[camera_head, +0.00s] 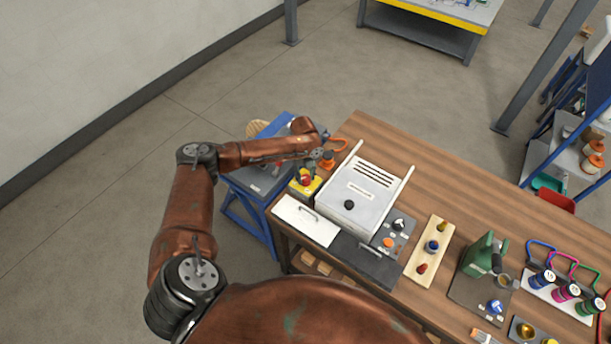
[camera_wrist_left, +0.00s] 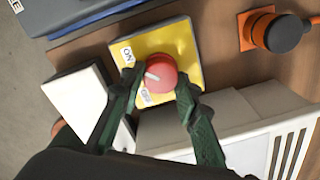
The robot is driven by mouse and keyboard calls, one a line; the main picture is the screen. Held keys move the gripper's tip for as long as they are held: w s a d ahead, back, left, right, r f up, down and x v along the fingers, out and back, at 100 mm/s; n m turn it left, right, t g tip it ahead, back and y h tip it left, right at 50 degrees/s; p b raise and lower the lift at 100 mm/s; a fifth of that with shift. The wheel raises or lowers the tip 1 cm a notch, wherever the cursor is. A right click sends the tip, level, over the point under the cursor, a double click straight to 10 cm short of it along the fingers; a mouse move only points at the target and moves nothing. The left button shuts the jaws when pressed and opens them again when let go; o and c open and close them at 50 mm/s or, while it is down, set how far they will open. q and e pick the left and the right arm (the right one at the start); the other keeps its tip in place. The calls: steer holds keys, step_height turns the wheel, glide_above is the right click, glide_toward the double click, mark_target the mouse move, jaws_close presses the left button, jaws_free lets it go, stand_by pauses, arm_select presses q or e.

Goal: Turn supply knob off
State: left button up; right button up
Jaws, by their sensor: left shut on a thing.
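The supply knob (camera_wrist_left: 160,72) is a round red knob with a white pointer mark, on a yellow plate (camera_wrist_left: 180,38). In the wrist view the pointer faces left. An ON label (camera_wrist_left: 127,55) sits at the plate's upper left; another white label below the knob is partly hidden. My left gripper (camera_wrist_left: 156,88) has its dark green fingers on either side of the knob, shut on it. In the head view the left gripper (camera_head: 308,170) is over the yellow plate (camera_head: 312,186) at the bench's left end. My right gripper is not in view.
A white vented box (camera_head: 362,190) stands right beside the plate. A white panel (camera_head: 305,220) lies in front.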

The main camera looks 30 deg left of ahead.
mark_target(306, 178)
arm_select(q)
steer(key=n+p, duration=0.4)
steer(key=shift+r+n+p, duration=0.15)
steer(key=shift+n+p, duration=0.2)
steer(key=shift+n, duration=0.05)
steer(key=n+p, duration=0.2)
steer(key=n, duration=0.1)
steer(key=shift+n+p, duration=0.3)
steer(key=shift+p, duration=0.05)
steer(key=n+p, duration=0.3)
steer(key=n, duration=0.1)
steer(key=shift+n, duration=0.3)
steer(key=shift+w+n+p, duration=0.15)
steer(key=shift+n+p, duration=0.95)
steer(key=shift+n, duration=1.1)
steer(key=shift+y, duration=0.3)
steer(key=o, duration=1.2)
steer(key=shift+c, duration=0.2)
step_height(306, 178, up, 12)
